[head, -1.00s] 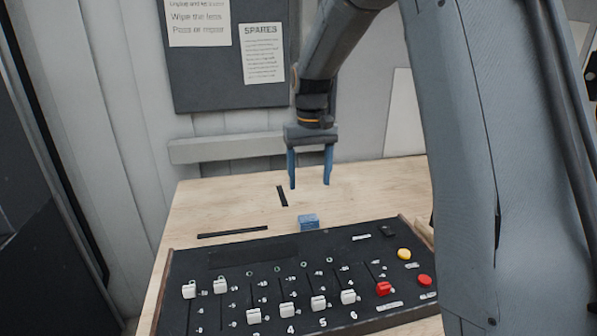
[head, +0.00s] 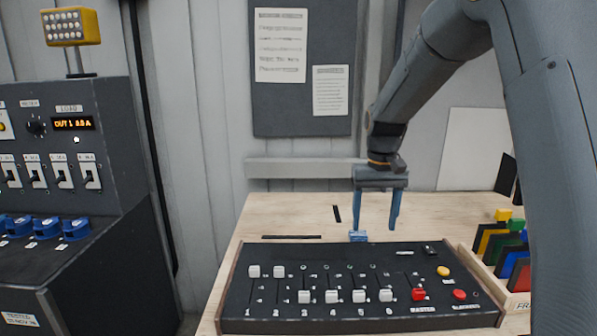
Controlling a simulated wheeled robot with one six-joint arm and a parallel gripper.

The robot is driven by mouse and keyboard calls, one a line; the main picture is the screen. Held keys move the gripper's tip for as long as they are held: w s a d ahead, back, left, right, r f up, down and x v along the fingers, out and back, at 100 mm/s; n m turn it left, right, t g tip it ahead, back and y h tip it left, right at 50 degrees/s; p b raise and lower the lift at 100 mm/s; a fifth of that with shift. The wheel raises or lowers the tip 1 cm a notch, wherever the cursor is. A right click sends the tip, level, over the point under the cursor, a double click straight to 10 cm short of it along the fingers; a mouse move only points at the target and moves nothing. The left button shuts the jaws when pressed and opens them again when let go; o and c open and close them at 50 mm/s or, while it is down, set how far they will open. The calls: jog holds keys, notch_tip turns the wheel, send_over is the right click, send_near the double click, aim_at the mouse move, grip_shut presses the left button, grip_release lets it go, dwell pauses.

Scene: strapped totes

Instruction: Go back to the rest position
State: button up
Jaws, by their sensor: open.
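My gripper (head: 376,222) hangs from my arm with its two blue fingers pointing down and spread apart, nothing between them that I can make out. It is over the back part of the wooden table (head: 270,218), behind the black fader panel (head: 380,258). A small blue block (head: 357,236) lies at the panel's back edge, close below the left fingertip in the picture; whether they touch I cannot tell.
The panel carries white faders, a red master fader (head: 419,294), a yellow button (head: 443,271) and a red button (head: 459,294). A rack of coloured cards (head: 505,245) stands at right. A grey load console (head: 75,150) stands at left. A notice board (head: 301,120) hangs behind.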

jog(key=shift+t, duration=0.7)
jog(key=shift+s+f, duration=1.3)
jog(key=shift+s, duration=2.95)
jog(key=shift+s+f, duration=1.35)
jog(key=shift+s, duration=2.85)
jog(key=shift+s+f, duration=1.3)
jog(key=shift+s, duration=2.95)
